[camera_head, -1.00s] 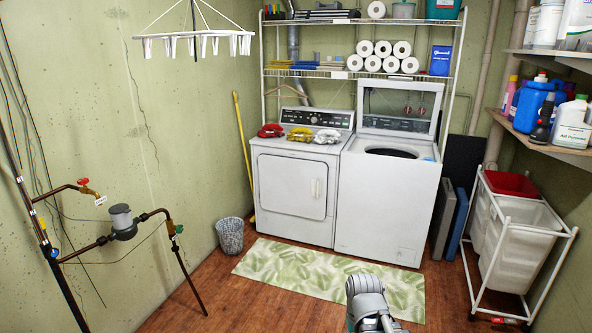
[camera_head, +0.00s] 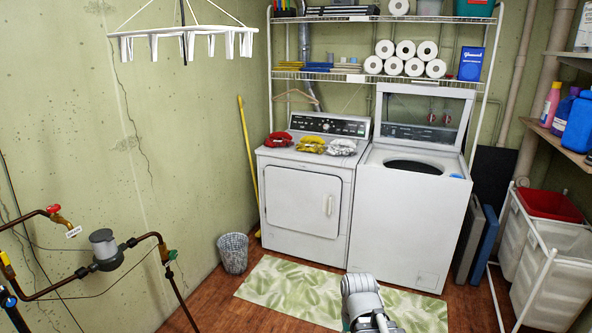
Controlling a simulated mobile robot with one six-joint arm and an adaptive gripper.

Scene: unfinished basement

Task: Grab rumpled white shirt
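The rumpled white shirt (camera_head: 342,146) lies on top of the dryer (camera_head: 300,200), at the right end of a row of three crumpled cloths. A yellow cloth (camera_head: 311,145) lies just left of it and a red cloth (camera_head: 278,140) lies further left. The grey end of my arm shows at the bottom centre, over the floor mat and well short of the dryer. My gripper's fingers are not visible.
The washer (camera_head: 408,220) stands right of the dryer with its lid up. A leafy mat (camera_head: 290,290) lies on the floor in front. A wastebasket (camera_head: 233,253) stands to the left, a laundry cart (camera_head: 545,270) to the right. A wire shelf (camera_head: 350,76) hangs above.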

